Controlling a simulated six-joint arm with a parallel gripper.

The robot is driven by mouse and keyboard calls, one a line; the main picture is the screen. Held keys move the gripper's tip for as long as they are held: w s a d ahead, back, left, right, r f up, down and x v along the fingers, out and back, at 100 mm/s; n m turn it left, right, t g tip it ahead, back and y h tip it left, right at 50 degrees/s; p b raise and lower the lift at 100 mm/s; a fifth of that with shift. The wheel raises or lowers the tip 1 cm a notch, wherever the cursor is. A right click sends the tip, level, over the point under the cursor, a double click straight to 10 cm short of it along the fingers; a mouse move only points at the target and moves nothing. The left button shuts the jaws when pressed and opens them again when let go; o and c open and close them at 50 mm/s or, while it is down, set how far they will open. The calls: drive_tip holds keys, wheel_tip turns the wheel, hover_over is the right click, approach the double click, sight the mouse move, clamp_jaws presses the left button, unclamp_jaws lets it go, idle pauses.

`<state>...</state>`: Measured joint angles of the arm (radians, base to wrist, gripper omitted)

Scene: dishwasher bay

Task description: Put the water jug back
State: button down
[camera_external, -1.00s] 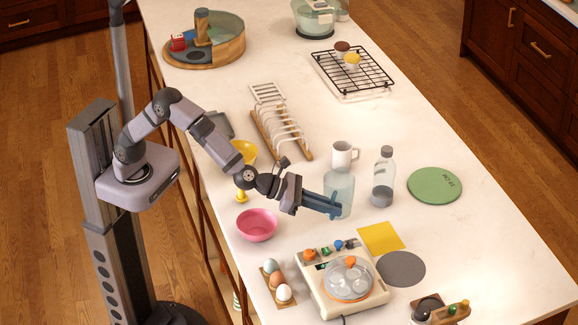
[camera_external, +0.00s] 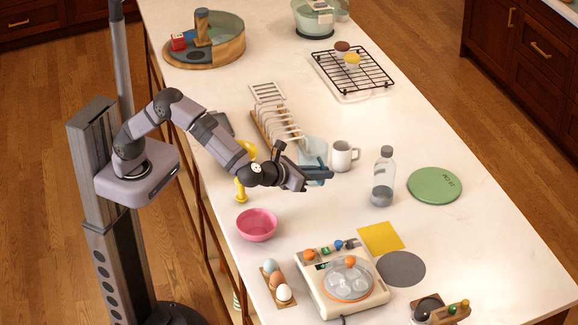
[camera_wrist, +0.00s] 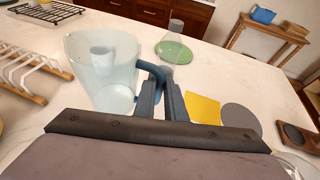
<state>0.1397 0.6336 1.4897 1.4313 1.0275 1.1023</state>
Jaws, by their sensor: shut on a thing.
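The water jug is a translucent pale-blue vessel (camera_external: 313,150) with a blue handle. My gripper (camera_external: 326,174) is shut on the handle; in the wrist view the fingers (camera_wrist: 161,84) close on the handle at the right of the jug (camera_wrist: 97,72).
A clear bottle (camera_external: 383,178) stands right of the mug. A green round mat (camera_external: 434,185), a yellow square (camera_external: 381,238) and a grey disc (camera_external: 401,268) lie on the counter. The dish rack (camera_external: 277,125) is just behind the jug. A pink bowl (camera_external: 257,225) and appliance (camera_external: 345,280) are nearer.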

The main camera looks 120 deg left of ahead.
drive_tip(key=shift+f+p, duration=1.2)
drive_tip(key=shift+f, duration=3.9)
drive_tip(key=c, duration=1.8)
unclamp_jaws()
drive_tip(key=shift+d, duration=0.15)
drive_tip(key=b+v, duration=0.4)
drive_tip(key=v, duration=0.8)
